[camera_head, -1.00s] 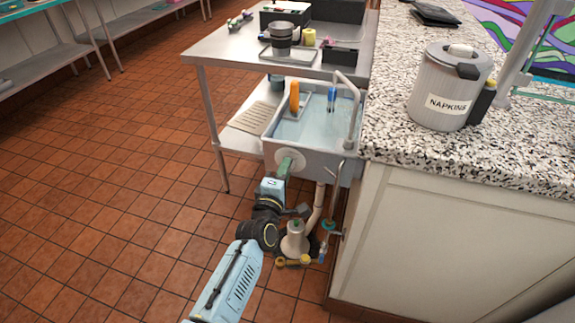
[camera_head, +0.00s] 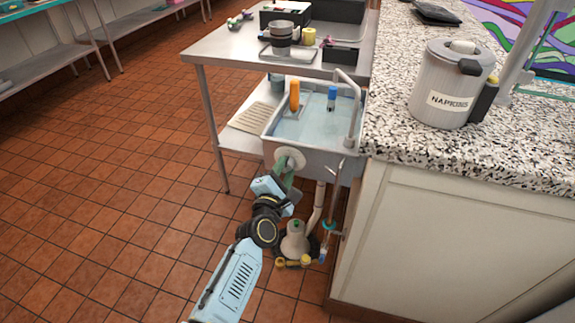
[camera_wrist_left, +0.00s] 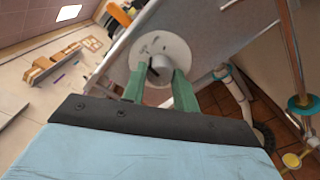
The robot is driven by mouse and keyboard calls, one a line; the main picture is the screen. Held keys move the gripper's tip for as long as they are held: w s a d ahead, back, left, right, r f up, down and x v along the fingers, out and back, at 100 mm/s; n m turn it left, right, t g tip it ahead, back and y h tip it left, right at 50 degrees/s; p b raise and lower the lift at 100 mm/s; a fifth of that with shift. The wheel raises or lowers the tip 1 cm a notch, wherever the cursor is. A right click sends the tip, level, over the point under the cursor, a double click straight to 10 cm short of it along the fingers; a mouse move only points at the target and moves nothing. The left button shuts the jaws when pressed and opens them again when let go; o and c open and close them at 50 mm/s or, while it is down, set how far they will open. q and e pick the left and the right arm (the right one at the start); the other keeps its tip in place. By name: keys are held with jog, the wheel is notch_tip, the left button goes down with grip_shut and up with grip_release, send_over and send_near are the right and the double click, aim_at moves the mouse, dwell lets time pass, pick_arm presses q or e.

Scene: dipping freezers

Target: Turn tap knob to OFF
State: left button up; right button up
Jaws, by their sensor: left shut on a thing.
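The tap knob (camera_wrist_left: 160,71) is a small grey grip on a round pale plate (camera_wrist_left: 150,50) on the front wall of the dipping sink. In the head view the plate (camera_head: 290,155) shows just below the sink rim. My left gripper (camera_wrist_left: 158,76) has green fingers, one on each side of the knob, and is shut on it. The gripper (camera_head: 288,172) comes up from below and hides part of the plate in the head view. A bent spout (camera_head: 353,105) stands over the sink's right side. I see no flowing water. My right gripper is not in view.
The sink (camera_head: 272,131) holds water, an orange item (camera_head: 294,96) and a blue item (camera_head: 331,98). Pipes with a valve (camera_head: 328,226) and a grey cone-shaped fixture (camera_head: 294,240) stand below it. A white cabinet (camera_head: 440,240) borders the right. Floor is free to the left.

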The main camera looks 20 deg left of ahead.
pick_arm(q)
jog(key=o, duration=0.8)
jog(key=s+p, duration=0.2)
jog(key=s, duration=0.5)
jog(key=shift+a, duration=0.15)
